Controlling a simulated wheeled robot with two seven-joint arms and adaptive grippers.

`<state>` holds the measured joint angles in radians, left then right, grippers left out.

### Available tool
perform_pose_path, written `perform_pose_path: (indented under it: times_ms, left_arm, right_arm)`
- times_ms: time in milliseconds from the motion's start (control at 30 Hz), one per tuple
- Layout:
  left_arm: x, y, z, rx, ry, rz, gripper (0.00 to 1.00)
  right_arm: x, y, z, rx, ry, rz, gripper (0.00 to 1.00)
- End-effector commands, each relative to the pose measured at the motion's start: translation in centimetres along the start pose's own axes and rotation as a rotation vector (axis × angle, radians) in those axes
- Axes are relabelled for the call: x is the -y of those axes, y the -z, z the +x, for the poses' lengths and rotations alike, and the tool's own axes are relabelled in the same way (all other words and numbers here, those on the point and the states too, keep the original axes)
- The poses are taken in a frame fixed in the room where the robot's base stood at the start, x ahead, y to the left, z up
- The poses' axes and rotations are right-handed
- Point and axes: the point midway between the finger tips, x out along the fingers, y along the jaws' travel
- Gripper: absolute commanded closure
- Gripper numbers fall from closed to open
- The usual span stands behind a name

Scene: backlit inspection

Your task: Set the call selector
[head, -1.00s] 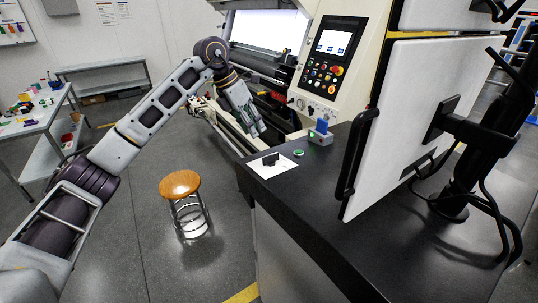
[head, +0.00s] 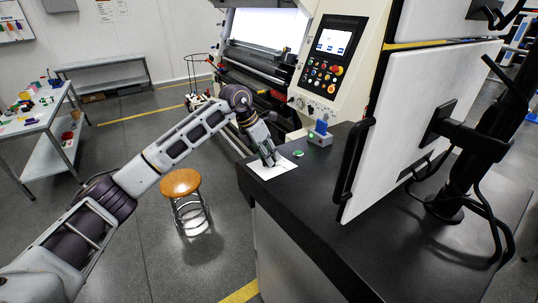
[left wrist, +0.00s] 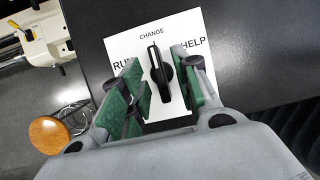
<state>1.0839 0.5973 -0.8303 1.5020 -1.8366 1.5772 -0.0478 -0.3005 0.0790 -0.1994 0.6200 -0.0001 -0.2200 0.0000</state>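The call selector (left wrist: 161,72) is a black knob with a white pointer line on a white label plate (left wrist: 190,30). The plate reads CHANGE at the top, HELP at the right and a partly hidden word starting RU at the left. The pointer aims roughly at CHANGE. My left gripper (left wrist: 162,88) is open, with its green-padded fingers on either side of the knob; I cannot tell whether they touch it. In the head view my left gripper (head: 272,159) points down over the plate (head: 268,171) and hides the knob. My right gripper is not in view.
The plate lies on the black counter (head: 340,230). A green button (head: 298,153) and a small box with a blue card (head: 320,134) stand to its right. A white panel (head: 420,120) rises at the right. A stool (head: 181,184) stands on the floor.

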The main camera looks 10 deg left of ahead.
Motion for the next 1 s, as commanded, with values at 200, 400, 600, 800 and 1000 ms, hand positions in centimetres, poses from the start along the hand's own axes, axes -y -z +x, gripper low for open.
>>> perform_pose_path:
  times_ms: [200, 400, 600, 800, 1000]
  left_arm:
    - [0.00, -0.03, 0.68, 0.001, -0.001, 0.000, 0.69]
    - [-0.01, -0.02, 0.71, 0.001, -0.001, 0.000, 0.69]
    - [-0.01, -0.02, 0.69, 0.001, -0.001, 0.000, 0.91]
    - [-0.02, -0.01, 0.68, 0.001, -0.001, 0.000, 1.00]
    - [-0.02, -0.01, 0.66, 0.001, -0.004, -0.005, 1.00]
  right_arm:
    - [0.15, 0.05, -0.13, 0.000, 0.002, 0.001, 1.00]
    - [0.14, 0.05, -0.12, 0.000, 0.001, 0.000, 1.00]
    - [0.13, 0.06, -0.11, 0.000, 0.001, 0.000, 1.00]
    - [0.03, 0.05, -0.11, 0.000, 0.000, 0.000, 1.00]
    - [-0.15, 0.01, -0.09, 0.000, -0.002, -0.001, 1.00]
